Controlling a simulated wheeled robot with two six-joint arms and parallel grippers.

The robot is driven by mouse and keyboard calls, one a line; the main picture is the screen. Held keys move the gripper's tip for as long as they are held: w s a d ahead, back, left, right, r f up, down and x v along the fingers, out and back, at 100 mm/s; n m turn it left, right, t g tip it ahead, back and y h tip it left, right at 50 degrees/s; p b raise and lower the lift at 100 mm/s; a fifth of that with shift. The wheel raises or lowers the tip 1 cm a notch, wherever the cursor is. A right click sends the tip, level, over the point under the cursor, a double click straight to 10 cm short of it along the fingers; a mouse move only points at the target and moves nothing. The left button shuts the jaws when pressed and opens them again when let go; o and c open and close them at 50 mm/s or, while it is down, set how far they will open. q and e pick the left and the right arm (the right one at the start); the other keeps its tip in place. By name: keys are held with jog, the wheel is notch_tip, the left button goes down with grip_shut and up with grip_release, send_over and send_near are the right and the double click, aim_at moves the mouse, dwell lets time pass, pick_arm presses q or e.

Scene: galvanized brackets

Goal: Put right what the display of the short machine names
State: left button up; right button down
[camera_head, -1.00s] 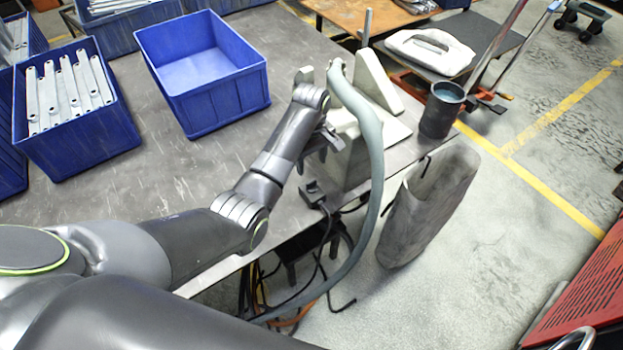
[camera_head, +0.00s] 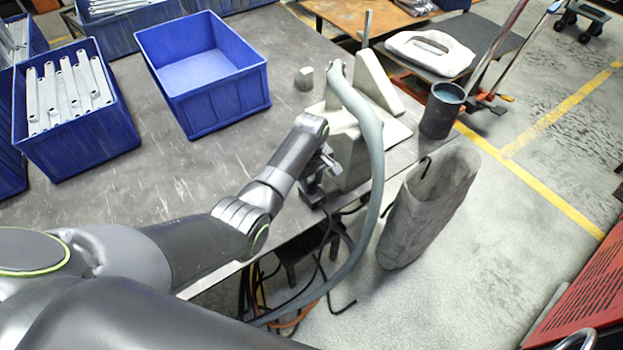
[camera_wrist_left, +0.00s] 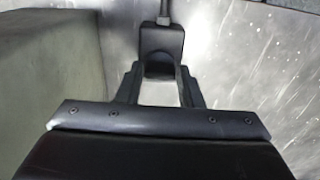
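A pale grey-green machine (camera_head: 352,150) stands at the table's right edge, and its side also fills the left of the left wrist view (camera_wrist_left: 45,80). No readable display shows on it. A small black device with a cable (camera_wrist_left: 160,38) lies on the table beside the machine. In the head view my gripper mostly hides this device. My left gripper (camera_head: 314,188) is over the device, close to the machine's near side. In the left wrist view its fingers (camera_wrist_left: 160,75) are apart, with the device at their tips. I cannot tell whether they touch it. My right gripper is out of view.
An empty blue crate (camera_head: 215,105) and a blue crate of metal brackets (camera_head: 85,150) stand on the grey table (camera_head: 165,185). A thick grey hose (camera_head: 374,190) arches beside the machine. A dark cup (camera_head: 440,112) and a grey bin (camera_head: 425,215) are at right.

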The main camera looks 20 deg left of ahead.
pick_arm(q)
jog(key=c, duration=0.5)
jog(key=m+p, duration=0.2)
jog(key=m, duration=0.1)
jog(key=shift+r+p, duration=0.2)
jog(key=shift+p, duration=0.1)
jog(key=m+p, duration=0.1)
jog(key=m, duration=0.2)
jog(key=shift+m+p, duration=0.3)
jog(key=shift+p, duration=0.1)
jog(key=m+p, duration=0.1)
jog(key=m, duration=0.4)
jog(key=shift+f+m+p, duration=0.1)
jog(key=shift+m+p, duration=0.2)
jog(key=m+p, duration=0.1)
jog(key=m, duration=0.4)
jog(key=shift+m, duration=0.3)
